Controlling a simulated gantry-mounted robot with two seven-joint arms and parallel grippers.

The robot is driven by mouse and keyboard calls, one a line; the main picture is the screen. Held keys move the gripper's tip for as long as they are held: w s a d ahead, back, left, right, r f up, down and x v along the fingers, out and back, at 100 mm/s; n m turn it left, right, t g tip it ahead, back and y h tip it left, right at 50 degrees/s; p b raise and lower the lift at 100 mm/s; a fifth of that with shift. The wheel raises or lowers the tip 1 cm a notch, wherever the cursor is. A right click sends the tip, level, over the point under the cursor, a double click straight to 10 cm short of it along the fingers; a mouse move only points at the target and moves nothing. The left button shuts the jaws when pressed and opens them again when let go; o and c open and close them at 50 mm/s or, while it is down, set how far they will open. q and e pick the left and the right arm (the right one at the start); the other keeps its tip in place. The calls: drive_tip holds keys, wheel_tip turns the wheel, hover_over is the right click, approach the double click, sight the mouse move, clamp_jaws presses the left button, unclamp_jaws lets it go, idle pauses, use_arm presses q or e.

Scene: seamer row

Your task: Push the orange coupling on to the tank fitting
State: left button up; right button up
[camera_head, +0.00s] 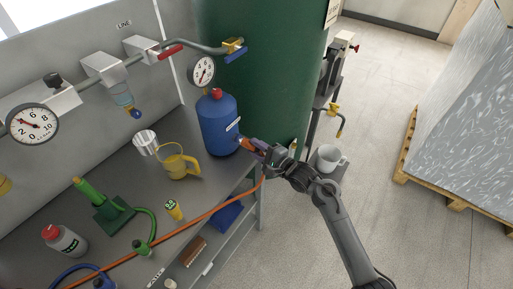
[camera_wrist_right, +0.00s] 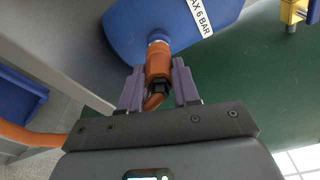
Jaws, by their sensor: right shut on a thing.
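The blue tank (camera_head: 218,122) with a red cap stands at the bench's right end. Its fitting (camera_wrist_right: 157,38) points out of its side, below a white label reading "AX 6 BAR". My right gripper (camera_wrist_right: 158,88) is shut on the orange coupling (camera_wrist_right: 158,62), one purple finger on each side. The coupling is in line with the fitting and its front end meets it; I cannot tell how deep it sits. In the head view my right gripper (camera_head: 254,147) is beside the tank's lower right side. My left gripper is not in view.
The orange hose (camera_head: 190,222) runs along the bench's front edge to the coupling. A yellow jug (camera_head: 183,165), metal cup (camera_head: 146,143) and green pump (camera_head: 113,211) stand on the bench. A large green vessel (camera_head: 262,75) is behind; a white mug (camera_head: 329,157) is to the right.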

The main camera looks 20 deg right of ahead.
drive_tip(key=shift+w+a, duration=0.2)
drive_tip(key=shift+w, duration=0.15)
idle(0.3)
drive_tip(key=o, duration=1.1)
drive_tip(key=shift+c, duration=0.2)
drive_tip(key=shift+s+d, duration=0.2)
drive_tip(key=shift+s, duration=0.25)
drive_tip(key=p+v, duration=0.3)
drive_tip(key=v, duration=0.7)
